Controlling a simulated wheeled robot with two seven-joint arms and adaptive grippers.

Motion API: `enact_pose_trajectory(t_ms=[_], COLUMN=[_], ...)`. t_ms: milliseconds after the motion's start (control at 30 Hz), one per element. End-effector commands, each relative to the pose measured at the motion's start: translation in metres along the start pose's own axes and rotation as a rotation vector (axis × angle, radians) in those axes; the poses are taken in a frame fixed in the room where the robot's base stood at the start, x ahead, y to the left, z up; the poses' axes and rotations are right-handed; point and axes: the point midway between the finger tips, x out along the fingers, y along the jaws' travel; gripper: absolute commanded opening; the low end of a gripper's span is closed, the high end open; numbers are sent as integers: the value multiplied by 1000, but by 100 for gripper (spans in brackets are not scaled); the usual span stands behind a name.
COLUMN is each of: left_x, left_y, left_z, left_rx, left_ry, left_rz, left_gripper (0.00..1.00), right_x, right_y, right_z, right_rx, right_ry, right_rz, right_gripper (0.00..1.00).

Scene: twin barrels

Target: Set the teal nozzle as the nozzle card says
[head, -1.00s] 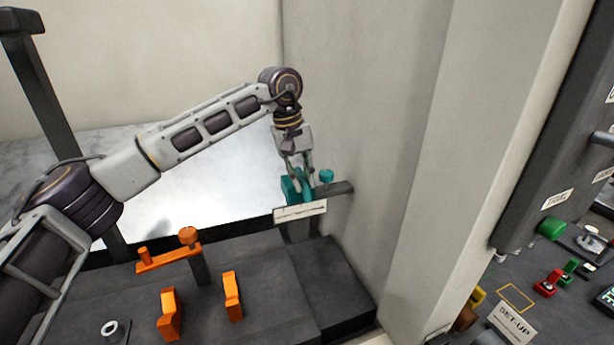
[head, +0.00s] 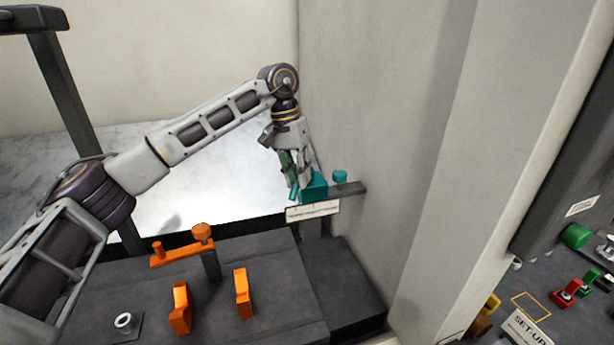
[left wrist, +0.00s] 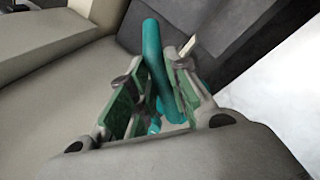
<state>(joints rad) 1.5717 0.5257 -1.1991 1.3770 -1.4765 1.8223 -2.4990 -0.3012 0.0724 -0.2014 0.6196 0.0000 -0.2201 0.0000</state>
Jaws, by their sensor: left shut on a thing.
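The teal nozzle (head: 315,186) sits on a dark bracket at the wall, behind a white label plate (head: 313,210) whose writing is too small to read. My left gripper (head: 297,186) reaches down on it from above, tilted, with its fingers around the teal part. In the left wrist view a teal bar (left wrist: 154,62) runs between the green-padded fingers (left wrist: 150,105), which are shut on it. The fingers partly hide the nozzle. My right gripper is not in view. I cannot make out a nozzle card.
An orange bar with knobs (head: 182,252) and two upright orange blocks (head: 242,293) stand on the dark bench (head: 285,285). A metal ring (head: 123,321) lies at front left. A pale wall (head: 370,130) rises close right of the nozzle. A SET-UP sign (head: 527,327) is at lower right.

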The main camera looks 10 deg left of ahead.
Motion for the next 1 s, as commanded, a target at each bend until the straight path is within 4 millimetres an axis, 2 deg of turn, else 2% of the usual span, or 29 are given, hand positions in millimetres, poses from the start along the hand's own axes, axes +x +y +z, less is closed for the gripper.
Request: enact_pose_trajectory(t_ms=[500, 533, 667, 1000], left_x=[-2, -2, -2, -2], left_y=[-5, -5, -5, -5], left_z=[1, 1, 1, 1], left_rx=[17, 17, 16, 15], left_ry=[0, 0, -1, -2], left_rz=[0, 0, 0, 0], left_gripper=[0, 22, 39, 40], right_x=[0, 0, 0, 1], right_y=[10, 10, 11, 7], right_z=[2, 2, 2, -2], right_rx=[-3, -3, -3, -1], right_ry=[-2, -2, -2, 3], right_rz=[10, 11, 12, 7], right_gripper=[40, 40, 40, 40])
